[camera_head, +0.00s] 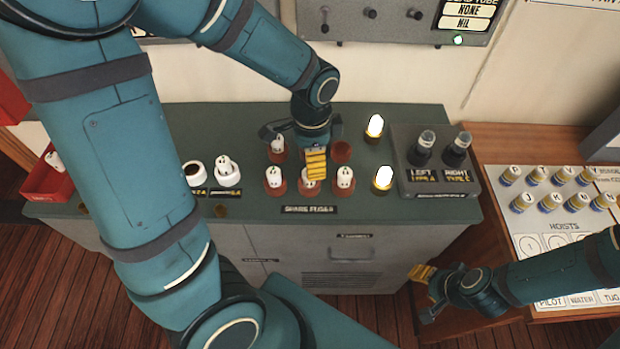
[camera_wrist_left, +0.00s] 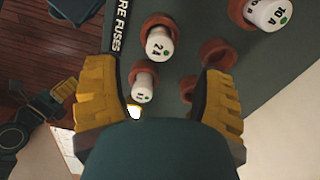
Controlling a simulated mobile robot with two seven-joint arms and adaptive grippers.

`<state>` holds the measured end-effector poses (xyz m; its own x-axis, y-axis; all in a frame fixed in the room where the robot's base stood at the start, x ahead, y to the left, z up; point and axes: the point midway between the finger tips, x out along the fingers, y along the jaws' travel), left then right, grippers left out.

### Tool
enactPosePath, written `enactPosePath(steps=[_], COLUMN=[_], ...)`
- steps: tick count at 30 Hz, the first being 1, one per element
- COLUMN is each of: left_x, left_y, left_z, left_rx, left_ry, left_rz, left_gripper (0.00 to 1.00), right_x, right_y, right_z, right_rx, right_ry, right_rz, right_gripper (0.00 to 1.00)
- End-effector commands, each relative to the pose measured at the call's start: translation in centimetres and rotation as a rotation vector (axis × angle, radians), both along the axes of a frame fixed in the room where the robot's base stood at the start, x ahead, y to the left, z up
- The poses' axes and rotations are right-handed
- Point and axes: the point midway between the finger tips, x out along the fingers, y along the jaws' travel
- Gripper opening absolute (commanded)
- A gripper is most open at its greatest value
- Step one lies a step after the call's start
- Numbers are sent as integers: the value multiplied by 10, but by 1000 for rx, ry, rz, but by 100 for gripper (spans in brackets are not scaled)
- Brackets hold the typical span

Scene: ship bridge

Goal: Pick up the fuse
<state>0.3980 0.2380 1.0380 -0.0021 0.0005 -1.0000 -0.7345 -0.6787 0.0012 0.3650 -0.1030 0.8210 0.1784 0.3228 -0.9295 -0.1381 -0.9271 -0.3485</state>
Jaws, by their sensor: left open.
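White spare fuses stand upright in red-brown sockets on the green cabinet top. The front row has a left fuse (camera_head: 273,177), a middle fuse (camera_head: 308,187) partly hidden by my gripper, and a right fuse (camera_head: 345,177). A rear fuse (camera_head: 278,145) stands beside an empty socket (camera_head: 341,151). My left gripper (camera_head: 315,163) is open above the sockets. In the left wrist view, a fuse marked 2 A (camera_wrist_left: 160,44) and a smaller-looking fuse (camera_wrist_left: 144,89) show between the yellow pads, apart from them. A 10 A fuse (camera_wrist_left: 266,13) lies beyond. My right gripper (camera_head: 428,292) is open and empty.
Two lit lamps (camera_head: 383,179) and a dark box with two knobs (camera_head: 436,165) stand right of the sockets. White round fittings (camera_head: 228,174) and a red tray (camera_head: 48,182) are left. A wall panel (camera_head: 395,20) rises behind. The hoists panel (camera_head: 560,215) is at right.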

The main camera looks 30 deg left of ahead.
Motion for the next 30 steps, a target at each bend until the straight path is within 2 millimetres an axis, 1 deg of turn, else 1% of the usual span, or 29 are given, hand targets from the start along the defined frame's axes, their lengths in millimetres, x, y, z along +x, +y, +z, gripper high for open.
enactPosePath(steps=[1, 5, 7, 12, 15, 19, 25, 26, 27, 29, 30], left_x=[0, -1, -2, -6, -5, -5, -5, -5, -5, -5, -5], left_y=[0, 1, 2, 5, 4, 4, 4, 4, 4, 4, 4], left_z=[-5, -11, -18, -44, -55, -60, -60, -60, -60, -60, -60], left_rx=[0, 1, 1, 0, 0, -1, -1, -1, -1, -1, -1], left_ry=[1, 1, 4, 4, 3, 1, -1, -1, -1, -1, -1], left_rz=[1, 1, 1, 2, 1, 1, 1, 1, 1, 1, 1], left_gripper=[69, 69, 69, 69, 69, 69, 69, 64, 50, 29, 15], right_x=[-1, -1, -2, -3, -4, -5, -5, -5, -5, -5, -5], right_y=[0, 0, 0, 1, 1, 1, 1, 1, 1, 1, 1], right_z=[-1, -2, -4, -10, -13, -13, -13, -13, -13, -13, -13], right_rx=[0, 0, 1, 2, 2, 3, 3, 3, 3, 3, 3], right_ry=[2, 2, 3, 7, 10, 10, 10, 10, 10, 10, 10], right_rz=[1, 2, 2, 6, 8, 8, 8, 8, 8, 8, 8], right_gripper=[47, 47, 47, 47, 47, 47, 47, 47, 47, 47, 47])
